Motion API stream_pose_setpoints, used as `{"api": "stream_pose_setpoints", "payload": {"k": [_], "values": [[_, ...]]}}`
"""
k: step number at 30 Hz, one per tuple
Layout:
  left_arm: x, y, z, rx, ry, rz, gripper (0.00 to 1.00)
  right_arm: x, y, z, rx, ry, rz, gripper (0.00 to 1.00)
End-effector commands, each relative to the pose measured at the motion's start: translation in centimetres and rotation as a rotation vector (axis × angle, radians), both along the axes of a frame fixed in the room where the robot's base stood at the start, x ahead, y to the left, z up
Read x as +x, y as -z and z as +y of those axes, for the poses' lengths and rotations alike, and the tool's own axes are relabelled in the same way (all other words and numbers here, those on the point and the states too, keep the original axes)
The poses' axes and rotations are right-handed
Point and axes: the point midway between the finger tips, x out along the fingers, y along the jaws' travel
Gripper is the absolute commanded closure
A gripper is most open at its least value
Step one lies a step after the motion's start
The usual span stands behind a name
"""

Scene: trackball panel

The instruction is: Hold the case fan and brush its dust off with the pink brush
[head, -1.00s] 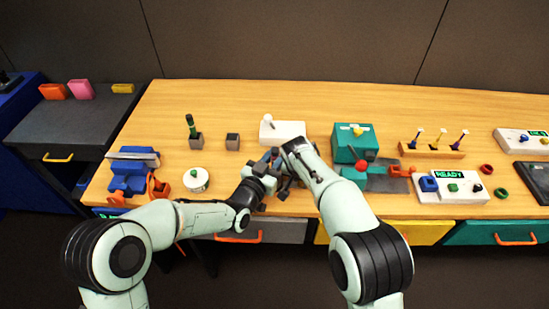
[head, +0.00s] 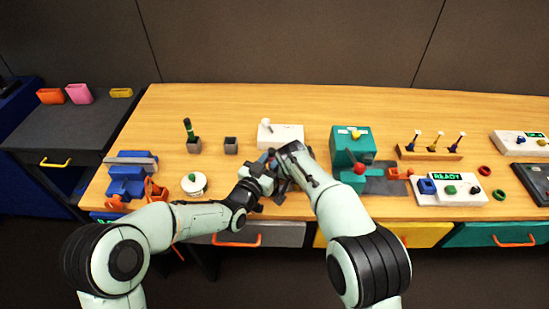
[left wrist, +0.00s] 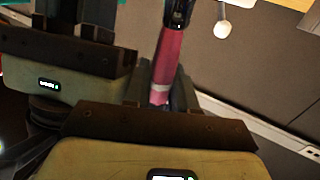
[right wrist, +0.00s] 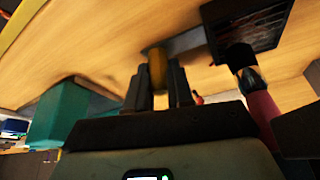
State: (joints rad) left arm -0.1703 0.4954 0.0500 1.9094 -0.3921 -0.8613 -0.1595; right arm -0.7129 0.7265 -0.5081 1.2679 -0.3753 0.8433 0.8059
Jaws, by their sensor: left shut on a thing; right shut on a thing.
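My left gripper (left wrist: 160,98) is shut on the pink handle of the brush (left wrist: 170,55); the brush's black upper part shows at the top of the left wrist view. The brush also shows in the right wrist view (right wrist: 262,104), with its dark head at the lower edge of a dark square that looks like the case fan (right wrist: 262,22). I cannot tell if they touch. My right gripper (right wrist: 157,85) is shut on a tan piece, with a grey strip running from it toward the dark square. In the head view both grippers meet mid-table, and my arms mostly hide the brush and fan.
A white box with a knob (head: 283,135) stands just behind the grippers. A teal machine with a red ball (head: 352,147) is close on the right. A white round pot (head: 194,184) and a blue clamp-like stand (head: 128,178) are on the left.

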Motion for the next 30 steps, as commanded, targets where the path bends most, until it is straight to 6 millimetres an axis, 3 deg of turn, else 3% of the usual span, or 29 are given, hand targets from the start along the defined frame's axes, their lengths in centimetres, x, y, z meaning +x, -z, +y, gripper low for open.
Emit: {"api": "stream_pose_setpoints", "payload": {"k": [1, 30], "values": [[-0.1, -0.3, -0.2, -0.004, 0.009, -0.005, 1.00, -0.2, 0.2, 0.6, 0.004, -0.011, 0.004, 1.00], [0.3, 0.0, 2.4, -0.002, -0.004, -0.004, 1.00, 0.0, 0.0, -0.2, -0.001, 0.004, 0.001, 1.00]]}}
